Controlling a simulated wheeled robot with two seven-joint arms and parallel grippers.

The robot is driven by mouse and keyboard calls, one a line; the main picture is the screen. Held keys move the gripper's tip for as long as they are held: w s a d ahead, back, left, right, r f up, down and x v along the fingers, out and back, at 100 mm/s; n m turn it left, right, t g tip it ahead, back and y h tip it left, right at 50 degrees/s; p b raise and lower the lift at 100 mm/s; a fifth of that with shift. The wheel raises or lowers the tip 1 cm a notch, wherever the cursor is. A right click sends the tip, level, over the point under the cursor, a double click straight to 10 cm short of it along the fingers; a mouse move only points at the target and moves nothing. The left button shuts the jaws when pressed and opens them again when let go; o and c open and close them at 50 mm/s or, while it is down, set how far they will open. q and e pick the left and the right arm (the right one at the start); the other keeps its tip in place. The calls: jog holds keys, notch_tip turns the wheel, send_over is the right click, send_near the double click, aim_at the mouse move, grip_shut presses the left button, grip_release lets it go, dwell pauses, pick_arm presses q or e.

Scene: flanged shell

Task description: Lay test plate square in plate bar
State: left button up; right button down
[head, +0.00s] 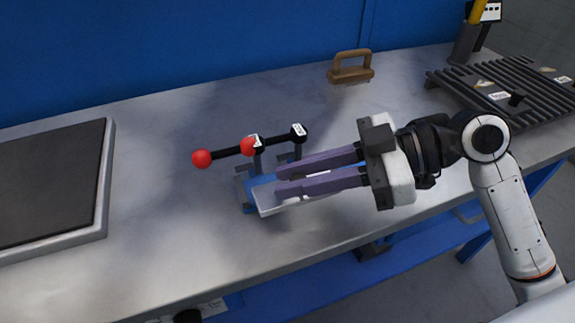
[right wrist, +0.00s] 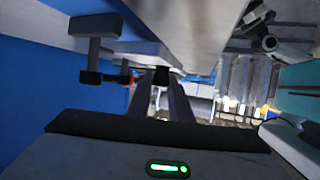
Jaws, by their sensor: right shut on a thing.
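My right gripper (head: 279,180), with long purple fingers, reaches in from the right over the bench. It is shut on the pale test plate (head: 268,203), whose near edge shows below the fingertips. The plate lies at or just above the blue plate bar (head: 249,207); I cannot tell whether it touches or sits square. Two black clamp arms with red knobs (head: 248,146) (head: 202,158) stand behind the bar. The fingers hide much of the plate and bar. In the right wrist view the fingers (right wrist: 163,82) are close together, and the plate is hard to make out.
A dark-topped slab (head: 50,185) lies at the left of the steel bench (head: 165,215). A brown handled block (head: 350,68) stands at the back. A ribbed dark rack (head: 500,92) is at the right. The bench front is clear.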

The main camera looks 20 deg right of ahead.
jog(key=w, duration=0.4)
jog(key=shift+w+a+r, duration=0.1)
jog(key=shift+w+a, duration=0.05)
jog(key=shift+w, duration=0.05)
jog(key=shift+s+f, duration=0.15)
jog(key=shift+f, duration=0.6)
jog(key=shift+f, duration=0.15)
jog(key=c, duration=1.6)
grip_release()
jog(key=v, duration=1.2)
jog(key=shift+s, duration=0.1)
